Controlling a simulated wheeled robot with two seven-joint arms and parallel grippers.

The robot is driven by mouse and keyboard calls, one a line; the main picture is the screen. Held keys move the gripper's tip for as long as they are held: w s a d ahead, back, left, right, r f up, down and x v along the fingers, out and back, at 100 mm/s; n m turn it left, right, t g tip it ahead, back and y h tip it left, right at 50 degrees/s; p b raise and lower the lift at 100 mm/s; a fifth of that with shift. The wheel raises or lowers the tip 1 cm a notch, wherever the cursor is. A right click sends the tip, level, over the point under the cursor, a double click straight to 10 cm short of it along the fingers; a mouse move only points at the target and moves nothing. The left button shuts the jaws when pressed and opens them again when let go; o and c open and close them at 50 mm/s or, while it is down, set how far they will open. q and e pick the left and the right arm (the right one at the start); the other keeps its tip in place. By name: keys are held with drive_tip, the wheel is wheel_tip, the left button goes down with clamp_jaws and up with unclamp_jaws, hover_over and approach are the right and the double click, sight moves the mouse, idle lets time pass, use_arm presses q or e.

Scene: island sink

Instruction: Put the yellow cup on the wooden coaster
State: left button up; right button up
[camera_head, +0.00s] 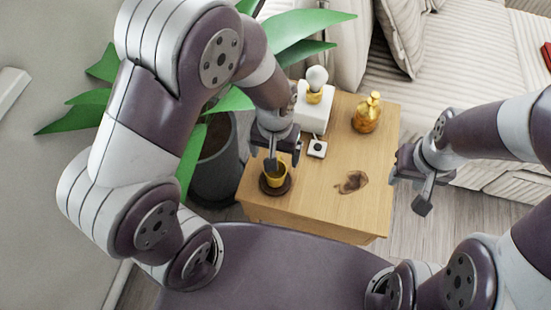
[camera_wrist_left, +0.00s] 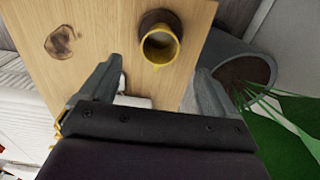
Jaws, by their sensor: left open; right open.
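The yellow cup (camera_head: 275,179) stands upright on the round dark-brown wooden coaster (camera_head: 284,190) near the front-left corner of the wooden table. In the left wrist view the cup (camera_wrist_left: 159,47) covers part of the coaster (camera_wrist_left: 160,17). My left gripper (camera_head: 272,160) is just above the cup in the head view, partly hiding it. In the left wrist view my left gripper's fingers (camera_wrist_left: 157,85) are spread, with the cup beyond the gap between them and nothing gripped. My right gripper (camera_head: 411,190) is open and empty, off the table's right edge.
The wooden table (camera_head: 315,207) also holds a white box (camera_head: 313,112) with a lamp-like item, a small white square item (camera_head: 317,148), an amber bottle (camera_head: 367,112) and a flat brown patch (camera_head: 352,182). A potted plant (camera_head: 215,170) stands left; a sofa (camera_head: 460,55) is behind.

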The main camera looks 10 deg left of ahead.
use_arm(q)
drive_tip(key=s+a+r+t, duration=0.1)
drive_tip(key=s+a+r, duration=0.2)
drive_tip(key=a+r, duration=0.4)
drive_tip(key=shift+s+a+r, duration=0.2)
drive_tip(key=shift+a+r, duration=0.2)
drive_tip(key=shift+a, duration=0.5)
idle(1.1)
